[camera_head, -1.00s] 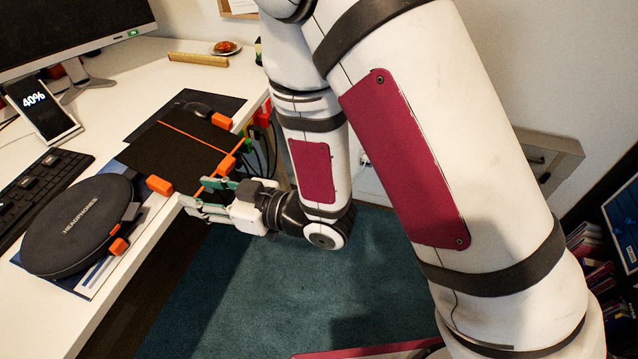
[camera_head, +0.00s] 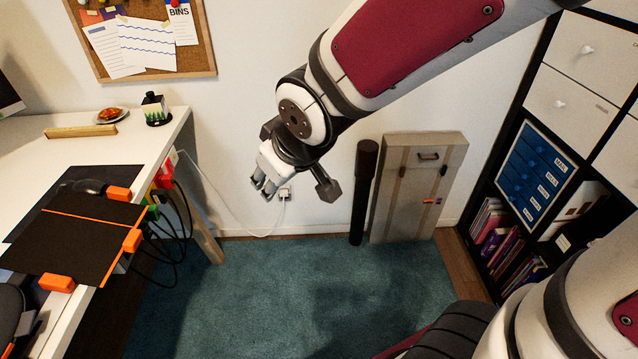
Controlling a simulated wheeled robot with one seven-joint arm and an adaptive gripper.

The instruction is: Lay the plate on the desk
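A flat black plate (camera_head: 85,222) with an orange stripe and orange corner pieces lies at the right edge of the white desk (camera_head: 125,150). Its near right side appears to reach past the desk edge. A dark sheet and a dark rounded object lie partly under or behind it. My gripper (camera_head: 264,189) hangs in the air to the right of the desk, in front of the wall, apart from the plate. Nothing is seen in it. Its fingers are small and point down and left; their gap is unclear.
A case (camera_head: 418,185) and a dark shelf (camera_head: 540,190) are right. The carpet is clear.

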